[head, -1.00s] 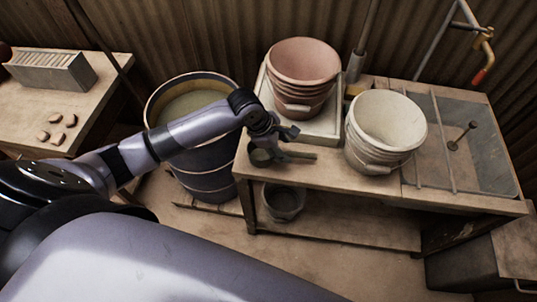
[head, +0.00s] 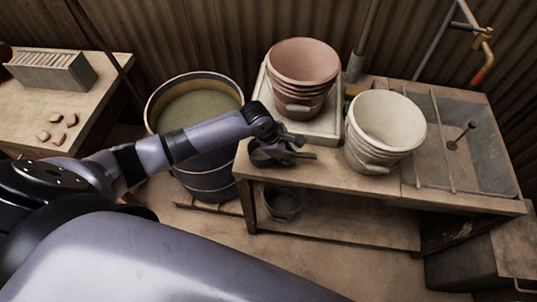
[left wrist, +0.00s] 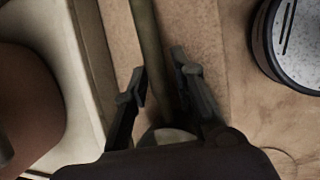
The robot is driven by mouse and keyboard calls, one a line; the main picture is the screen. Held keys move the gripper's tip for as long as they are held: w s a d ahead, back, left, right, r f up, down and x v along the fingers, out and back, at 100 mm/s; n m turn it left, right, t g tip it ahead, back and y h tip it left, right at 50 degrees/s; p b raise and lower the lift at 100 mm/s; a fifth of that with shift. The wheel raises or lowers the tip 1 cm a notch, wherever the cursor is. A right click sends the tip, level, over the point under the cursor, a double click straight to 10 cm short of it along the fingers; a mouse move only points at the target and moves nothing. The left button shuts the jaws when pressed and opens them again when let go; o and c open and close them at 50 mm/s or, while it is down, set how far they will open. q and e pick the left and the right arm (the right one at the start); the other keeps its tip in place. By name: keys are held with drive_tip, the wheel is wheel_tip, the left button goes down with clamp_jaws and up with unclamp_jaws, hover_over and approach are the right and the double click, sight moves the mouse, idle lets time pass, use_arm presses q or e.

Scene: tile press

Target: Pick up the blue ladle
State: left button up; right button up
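A ladle lies on the bench, its handle (head: 303,155) pointing right and its bowl at the left, partly behind my gripper. It looks dark grey-green rather than clearly blue. In the left wrist view its handle (left wrist: 150,40) runs down between my fingers, and a pale rounded part, perhaps the bowl, shows below. My left gripper (head: 294,147) is low over the ladle. In the left wrist view the gripper (left wrist: 160,88) is open, one finger on each side of the handle, with a clear gap on the left side. My right gripper is not in view.
A cream tray (head: 322,135) with stacked terracotta pots (head: 303,75) stands just behind the ladle. Stacked white pots (head: 385,125) stand to its right. A dark barrel (head: 205,180) is at the left. The bench's front edge (head: 330,183) is close to the ladle.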

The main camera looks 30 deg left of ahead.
use_arm(q)
clamp_jaws()
idle(0.3)
drive_tip(key=shift+r, duration=0.1)
